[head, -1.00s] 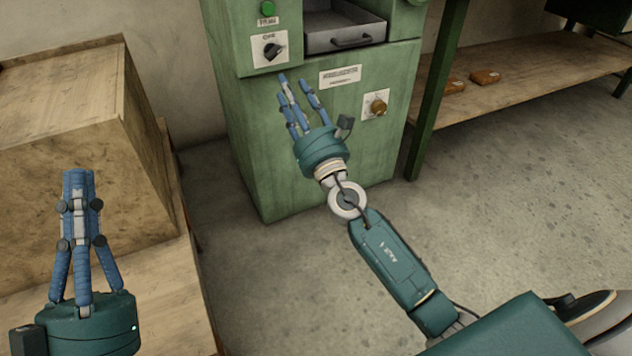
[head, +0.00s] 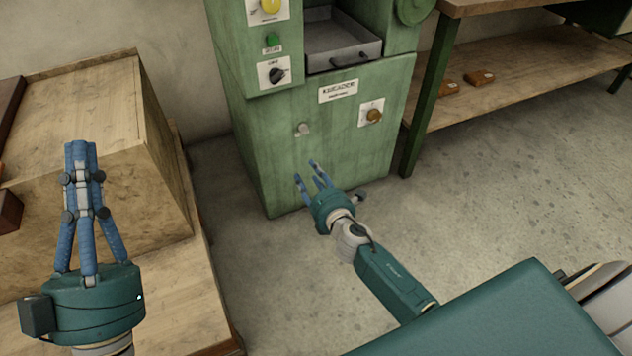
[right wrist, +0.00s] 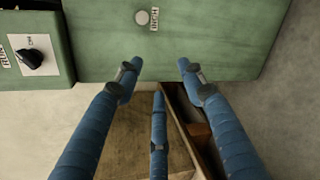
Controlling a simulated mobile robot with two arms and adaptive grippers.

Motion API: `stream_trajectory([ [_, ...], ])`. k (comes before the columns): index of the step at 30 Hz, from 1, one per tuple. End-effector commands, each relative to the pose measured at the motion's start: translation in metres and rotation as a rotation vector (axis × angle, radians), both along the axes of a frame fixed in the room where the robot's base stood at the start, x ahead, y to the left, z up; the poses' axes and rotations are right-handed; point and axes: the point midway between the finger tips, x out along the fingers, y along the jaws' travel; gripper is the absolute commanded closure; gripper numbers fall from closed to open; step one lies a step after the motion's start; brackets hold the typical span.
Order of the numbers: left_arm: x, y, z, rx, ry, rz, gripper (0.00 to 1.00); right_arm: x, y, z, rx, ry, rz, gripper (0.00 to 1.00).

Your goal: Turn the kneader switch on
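The kneader is a green machine (head: 330,165) with a name plate on its front. A black rotary knob (head: 277,75) on a white plate sits at its left, below a green button; I cannot clearly tell its setting. The knob also shows at the left of the right wrist view (right wrist: 30,58). My right gripper (head: 311,172) is open and empty, in front of the machine's lower part, below the knob and apart from it. In the right wrist view its fingers (right wrist: 158,80) are spread. My left gripper (head: 80,150) has its fingertips together and holds nothing, by the wooden box.
A yellow button (head: 270,5), green button (head: 273,40), round pale button (head: 303,129) and orange-brown knob (head: 374,115) are also on the machine. A wooden box (head: 100,110) stands left. A bench shelf (head: 510,75) stands right.

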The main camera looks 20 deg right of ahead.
Motion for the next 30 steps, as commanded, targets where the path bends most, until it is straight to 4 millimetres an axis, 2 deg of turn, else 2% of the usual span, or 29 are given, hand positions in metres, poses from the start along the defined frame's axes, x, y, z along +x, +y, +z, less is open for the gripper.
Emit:
stream_trajectory([
  [1, 0.000, 0.000, 0.011, 0.000, 0.000, 0.000, 1.00, -0.005, 0.000, -0.002, 0.036, 0.025, -0.010, 0.60],
  [7, 0.000, 0.000, 0.024, 0.000, 0.000, 0.000, 1.00, -0.020, -0.001, -0.024, 0.141, 0.087, -0.041, 0.60],
  [13, 0.000, 0.000, 0.026, 0.000, 0.000, 0.000, 1.00, -0.025, -0.001, -0.032, 0.178, 0.108, -0.052, 0.60],
  [24, 0.000, 0.000, 0.026, 0.000, 0.000, 0.000, 1.00, -0.025, -0.001, -0.033, 0.178, 0.108, -0.053, 0.60],
  [26, 0.002, 0.000, 0.023, 0.003, 0.009, 0.001, 1.00, -0.023, -0.001, -0.028, 0.174, 0.100, -0.051, 0.60],
  [27, 0.005, -0.001, 0.018, 0.010, 0.031, 0.002, 1.00, -0.018, -0.002, -0.020, 0.169, 0.088, -0.047, 0.60],
  [29, 0.013, -0.001, 0.002, 0.027, 0.092, 0.005, 1.00, -0.006, -0.004, 0.002, 0.153, 0.054, -0.040, 0.60],
  [30, 0.021, -0.002, -0.014, 0.044, 0.153, 0.009, 1.00, 0.005, -0.005, 0.024, 0.141, 0.022, -0.034, 0.60],
])
